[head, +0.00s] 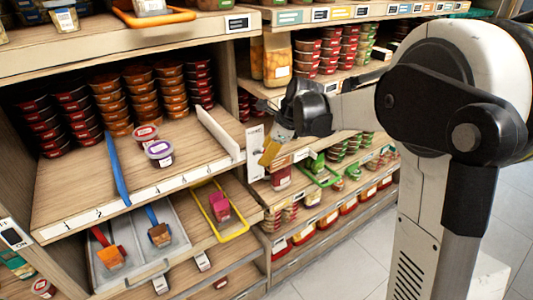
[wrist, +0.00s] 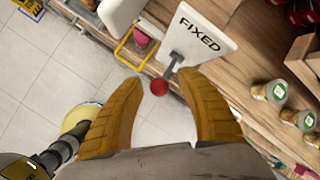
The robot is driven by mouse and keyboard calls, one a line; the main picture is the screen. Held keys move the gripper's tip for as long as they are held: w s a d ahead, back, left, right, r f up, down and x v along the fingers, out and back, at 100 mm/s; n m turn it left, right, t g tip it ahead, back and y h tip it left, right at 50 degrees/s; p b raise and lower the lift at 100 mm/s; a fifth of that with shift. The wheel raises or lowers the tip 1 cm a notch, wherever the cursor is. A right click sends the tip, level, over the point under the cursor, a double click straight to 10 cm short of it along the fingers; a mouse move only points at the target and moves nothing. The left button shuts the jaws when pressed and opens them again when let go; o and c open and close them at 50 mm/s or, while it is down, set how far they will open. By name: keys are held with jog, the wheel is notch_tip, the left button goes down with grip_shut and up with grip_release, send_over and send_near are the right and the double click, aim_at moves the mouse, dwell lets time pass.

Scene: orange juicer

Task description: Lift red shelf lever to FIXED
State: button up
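The shelf lever is a short grey arm ending in a red ball knob (wrist: 159,88), seen in the wrist view. Its arm comes from a white plate (wrist: 213,35) marked FIXED, and the knob hangs beyond the plate's edge. My gripper (wrist: 158,82) is open, with its two yellow fingers on either side of the knob. Gaps show between the knob and both fingers. In the head view my gripper (head: 270,151) is beside the white plate (head: 254,152) at the shelf's right end. The knob cannot be made out there.
A sloped shelf (head: 85,205) holds stacked cups, a blue divider (head: 118,172) and a white divider (head: 219,132). A grey tray (head: 178,238) and a yellow-framed holder (head: 238,232) are below. Jars (wrist: 272,91) stand at the wrist view's right. Tiled floor is clear.

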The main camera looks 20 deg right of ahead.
jog(key=v, duration=1.2)
dwell(0.3)
